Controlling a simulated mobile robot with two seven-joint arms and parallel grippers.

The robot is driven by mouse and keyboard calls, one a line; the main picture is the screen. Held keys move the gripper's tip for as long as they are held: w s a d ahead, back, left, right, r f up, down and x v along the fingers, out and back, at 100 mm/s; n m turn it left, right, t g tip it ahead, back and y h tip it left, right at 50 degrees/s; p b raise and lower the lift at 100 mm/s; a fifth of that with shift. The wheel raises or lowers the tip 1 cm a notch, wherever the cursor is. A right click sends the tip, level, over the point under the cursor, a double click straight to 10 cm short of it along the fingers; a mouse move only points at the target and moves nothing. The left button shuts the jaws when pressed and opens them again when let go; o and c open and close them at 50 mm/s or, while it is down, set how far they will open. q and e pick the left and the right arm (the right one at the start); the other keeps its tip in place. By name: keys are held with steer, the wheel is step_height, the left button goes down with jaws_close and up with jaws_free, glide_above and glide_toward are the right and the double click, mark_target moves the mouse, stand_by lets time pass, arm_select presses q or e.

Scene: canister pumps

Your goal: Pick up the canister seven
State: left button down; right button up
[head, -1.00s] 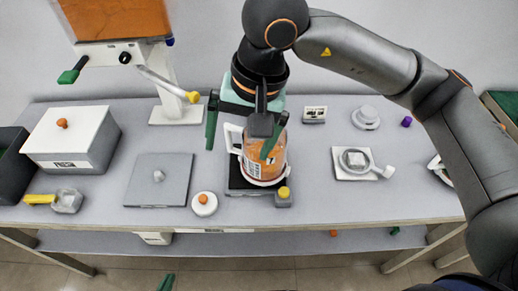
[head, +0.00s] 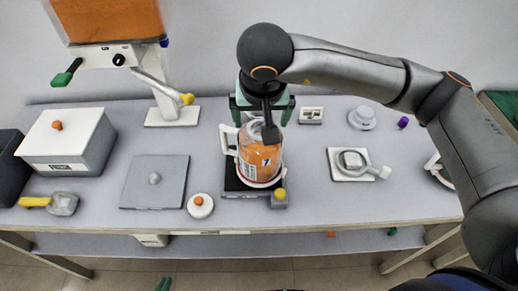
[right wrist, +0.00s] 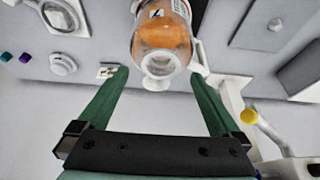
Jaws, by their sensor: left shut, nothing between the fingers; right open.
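The canister seven (head: 260,160), clear with orange contents, a white handle and a label with a 7, stands on a black base (head: 232,186) in the head view. Its top is partly hidden by my right arm. It also shows at the top of the right wrist view (right wrist: 163,38). My right gripper (head: 262,112) is at the canister's upper end. In the right wrist view its green fingers (right wrist: 158,76) are spread wide, with the canister beyond and between the tips, apparently not gripped. My left gripper (head: 163,284) shows only a green tip at the bottom edge, shut and empty.
A stand with an orange tank (head: 108,20) and yellow-tipped lever is behind left. A lidded box (head: 68,140), a grey plate (head: 140,188) and a white disc (head: 200,205) lie left. A tray with a ring-shaped tool (head: 352,162) lies right. The table (head: 310,200) is bare front right.

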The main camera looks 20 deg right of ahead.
mark_target(260, 136)
steer(key=shift+x, duration=1.85)
steer(key=shift+a, duration=0.1)
jaws_close()
steer(key=shift+w+r, duration=0.1)
